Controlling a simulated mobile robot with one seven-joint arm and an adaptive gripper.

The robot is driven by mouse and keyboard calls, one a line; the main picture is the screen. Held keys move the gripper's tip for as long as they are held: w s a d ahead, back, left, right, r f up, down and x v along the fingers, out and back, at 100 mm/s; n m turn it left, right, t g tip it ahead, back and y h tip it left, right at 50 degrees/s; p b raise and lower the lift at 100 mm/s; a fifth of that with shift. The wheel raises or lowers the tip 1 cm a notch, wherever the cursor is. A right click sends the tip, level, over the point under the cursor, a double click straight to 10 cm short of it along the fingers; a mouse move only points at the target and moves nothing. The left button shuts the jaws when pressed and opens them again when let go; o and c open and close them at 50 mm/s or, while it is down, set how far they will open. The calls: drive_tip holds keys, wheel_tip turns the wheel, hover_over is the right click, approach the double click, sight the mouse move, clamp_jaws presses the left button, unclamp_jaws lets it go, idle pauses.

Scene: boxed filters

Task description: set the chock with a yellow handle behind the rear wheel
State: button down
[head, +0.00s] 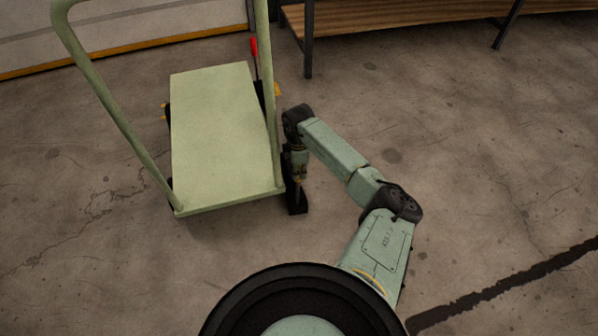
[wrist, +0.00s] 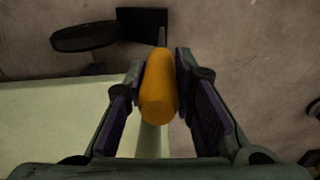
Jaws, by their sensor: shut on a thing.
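My gripper (head: 298,182) points down beside the near right corner of the green cart (head: 222,130). In the wrist view my gripper (wrist: 160,85) is shut on the yellow handle (wrist: 160,88) of a chock. The chock's black block (head: 297,207) shows below my gripper at floor level; I cannot tell whether it touches the floor. In the wrist view the block (wrist: 143,24) appears right beside a dark wheel (wrist: 84,37); whether they touch is unclear. In the head view this wheel is hidden by the deck and arm.
A red-handled chock (head: 254,52) stands at the cart's far right side. A wooden bench (head: 400,20) stands at the back. The floor to the right is clear.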

drive_tip(key=shift+w+r, duration=0.1)
drive_tip(key=c, duration=1.6)
unclamp_jaws()
drive_tip(key=o, duration=0.3)
